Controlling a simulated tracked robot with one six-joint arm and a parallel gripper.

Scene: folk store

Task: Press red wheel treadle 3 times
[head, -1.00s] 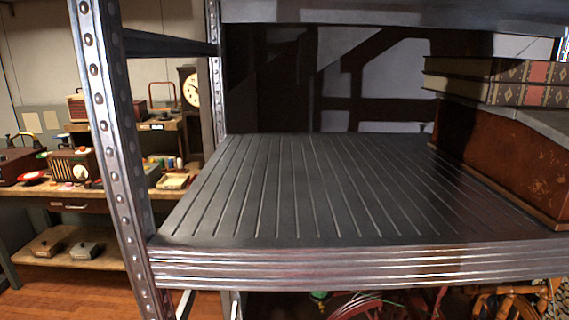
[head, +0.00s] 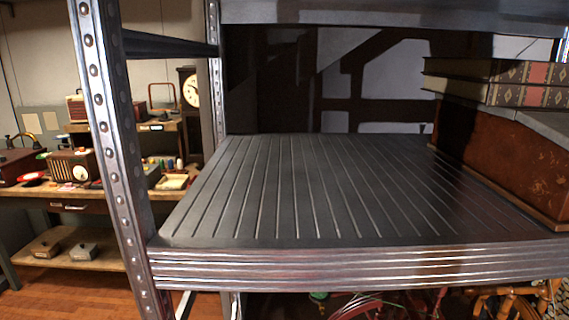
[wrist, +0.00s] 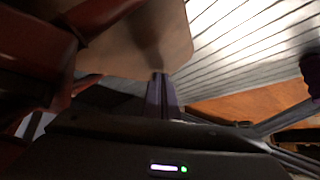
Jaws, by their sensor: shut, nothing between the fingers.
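A red wheel (head: 375,304) shows only as a sliver below the front edge of the shelf in the head view; the shelf hides the rest. In the wrist view, dark red wooden parts (wrist: 35,60) fill the left side. A flat tan board (wrist: 140,42), possibly the treadle, lies just beyond my fingers. My gripper (wrist: 158,76) is shut and empty, with its tips at the board's near edge. I cannot tell whether they touch it. My gripper does not show in the head view.
A dark metal shelf (head: 300,190) fills the head view, with books (head: 500,85) and a brown box (head: 505,150) at its right. A wooden wheel (head: 510,302) shows at lower right. A workbench (head: 75,188) stands at left. Wooden floor (wrist: 235,105) shows in the wrist view.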

